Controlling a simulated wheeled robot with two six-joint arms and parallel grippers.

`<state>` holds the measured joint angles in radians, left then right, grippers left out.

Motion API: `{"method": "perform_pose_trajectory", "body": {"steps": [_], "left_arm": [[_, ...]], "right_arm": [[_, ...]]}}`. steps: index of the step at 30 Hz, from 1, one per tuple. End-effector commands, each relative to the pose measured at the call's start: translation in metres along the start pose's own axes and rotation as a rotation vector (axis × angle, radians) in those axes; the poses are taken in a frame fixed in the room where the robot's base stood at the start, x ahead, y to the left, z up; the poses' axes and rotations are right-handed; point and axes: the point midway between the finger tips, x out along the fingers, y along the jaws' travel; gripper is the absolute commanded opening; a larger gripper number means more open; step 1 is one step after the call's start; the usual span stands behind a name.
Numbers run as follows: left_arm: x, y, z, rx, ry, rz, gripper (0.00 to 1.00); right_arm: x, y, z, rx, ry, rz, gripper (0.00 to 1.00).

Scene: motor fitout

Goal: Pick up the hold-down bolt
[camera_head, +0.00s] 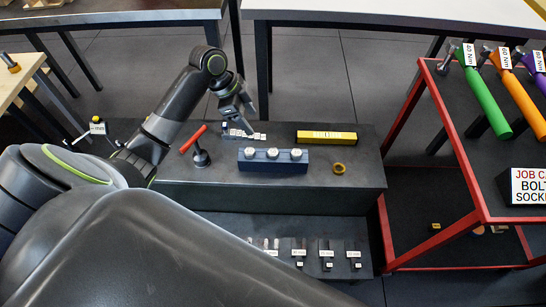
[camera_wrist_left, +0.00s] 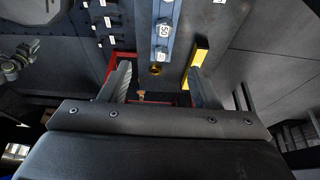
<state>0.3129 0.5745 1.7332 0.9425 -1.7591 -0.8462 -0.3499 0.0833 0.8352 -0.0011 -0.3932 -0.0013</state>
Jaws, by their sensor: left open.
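A blue block (camera_head: 254,166) on the dark bench holds three pale bolt heads (camera_head: 273,154) in a row, upright; which one is the hold-down bolt, I cannot tell. In the left wrist view the blue block (camera_wrist_left: 154,40) shows beyond my fingers, and a bolt head (camera_wrist_left: 163,30) carries a number label. My left gripper (camera_head: 239,109) is open and empty, above the back of the bench, behind and left of the blue block. In the left wrist view its fingers (camera_wrist_left: 160,88) stand wide apart. My right gripper is in neither view.
A yellow bar (camera_head: 327,137) lies behind the block, and a brass ring (camera_head: 339,169) lies to its right. A red-handled tool (camera_head: 200,151) stands to its left. Labelled parts (camera_head: 326,252) line the lower shelf. A red cart (camera_head: 463,150) with coloured torque wrenches stands right.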

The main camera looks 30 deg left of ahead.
Motion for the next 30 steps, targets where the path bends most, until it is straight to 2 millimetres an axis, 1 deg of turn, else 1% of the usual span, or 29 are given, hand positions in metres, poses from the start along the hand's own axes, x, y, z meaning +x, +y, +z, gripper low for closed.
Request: {"method": "perform_pose_trajectory", "body": {"steps": [1,6,12,16,23,30], "left_arm": [[0.011,0.001,0.0,0.0,0.004,0.005,0.56],[0.049,0.001,0.0,-0.004,0.004,0.006,0.56],[0.09,0.001,0.0,-0.005,0.003,0.004,0.56],[0.108,0.0,0.001,-0.005,0.001,0.002,0.56],[0.122,-0.002,0.002,-0.005,0.001,0.002,0.56],[0.154,-0.008,0.006,-0.005,0.002,0.002,0.56]], "right_arm": [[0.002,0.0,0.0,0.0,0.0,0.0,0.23],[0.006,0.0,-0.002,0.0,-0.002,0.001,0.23],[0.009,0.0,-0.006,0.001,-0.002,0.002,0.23],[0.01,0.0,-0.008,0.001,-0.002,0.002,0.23],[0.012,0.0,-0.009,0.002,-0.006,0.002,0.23],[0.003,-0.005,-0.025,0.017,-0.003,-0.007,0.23]]}}
